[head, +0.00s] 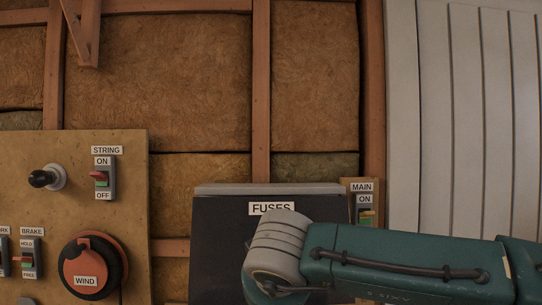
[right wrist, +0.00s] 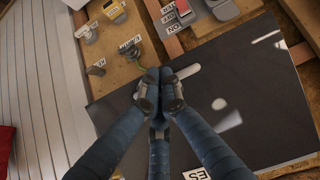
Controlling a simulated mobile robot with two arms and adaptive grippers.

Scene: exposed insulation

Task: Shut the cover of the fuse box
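The fuse box cover (head: 222,235) is a dark flat panel with a white FUSES label (head: 270,208) near its top, at the bottom middle of the head view. A light grey top edge (head: 290,189) shows above it. I cannot tell from here how far the cover stands open. In the right wrist view the dark panel (right wrist: 250,75) fills the right side, with bright reflections. My right gripper (right wrist: 160,78) is in front of the panel, its blue fingers drawn together, with nothing seen between them. In the head view my right arm hides the panel's lower right. My left gripper is out of view.
A MAIN switch (head: 365,208) stands just right of the fuse box. A wooden control board (head: 130,205) with the STRING switch (head: 101,179) and the orange WIND dial (head: 91,265) is at the left. White slatted panelling (head: 465,110) covers the right.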

